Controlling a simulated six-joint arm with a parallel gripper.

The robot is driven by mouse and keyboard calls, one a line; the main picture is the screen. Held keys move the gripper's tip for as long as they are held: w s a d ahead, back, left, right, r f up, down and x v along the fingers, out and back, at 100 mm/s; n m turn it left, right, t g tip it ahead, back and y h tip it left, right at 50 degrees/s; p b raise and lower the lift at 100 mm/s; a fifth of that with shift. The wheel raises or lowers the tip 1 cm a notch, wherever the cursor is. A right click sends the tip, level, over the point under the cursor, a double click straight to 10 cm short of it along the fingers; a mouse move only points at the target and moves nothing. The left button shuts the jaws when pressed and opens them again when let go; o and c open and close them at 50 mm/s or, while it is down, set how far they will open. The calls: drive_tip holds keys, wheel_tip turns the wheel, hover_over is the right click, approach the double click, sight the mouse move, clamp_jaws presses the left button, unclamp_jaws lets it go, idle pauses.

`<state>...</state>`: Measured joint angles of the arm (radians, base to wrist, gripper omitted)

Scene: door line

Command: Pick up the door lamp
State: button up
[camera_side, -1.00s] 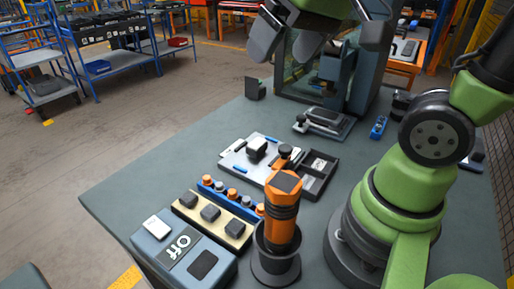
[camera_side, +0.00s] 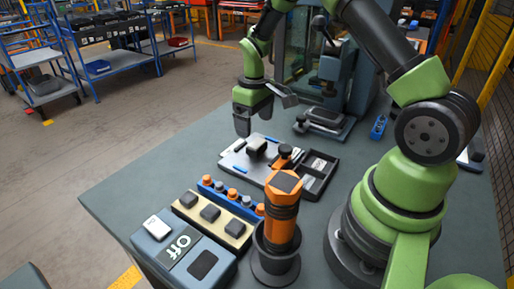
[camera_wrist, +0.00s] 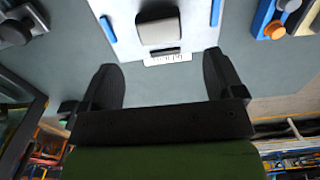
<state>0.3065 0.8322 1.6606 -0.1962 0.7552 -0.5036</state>
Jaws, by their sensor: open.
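A small dark block with a pale top, which looks like the door lamp (camera_side: 256,147), sits on a white panel (camera_side: 235,160) on the bench. In the wrist view the block (camera_wrist: 160,30) is ahead of the fingers, near the top edge, on the same white panel (camera_wrist: 200,35). My gripper (camera_side: 258,112) is above the far left side of the panel, apart from the block. In the wrist view my gripper (camera_wrist: 163,80) has its two black fingers spread wide with nothing between them.
An orange tool (camera_side: 282,205) stands in a dark holder near the front. A tan board (camera_side: 212,218) with dark blocks, a blue rack (camera_side: 232,200) and a grey box marked "Off" (camera_side: 185,252) are at front left. A black tray (camera_side: 320,180) lies right of the panel.

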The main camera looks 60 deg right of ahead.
sight(257, 142)
drive_tip(key=f, duration=0.7)
drive_tip(key=shift+s, duration=0.35)
drive_tip(key=shift+c, duration=0.2)
drive_tip(key=c, duration=1)
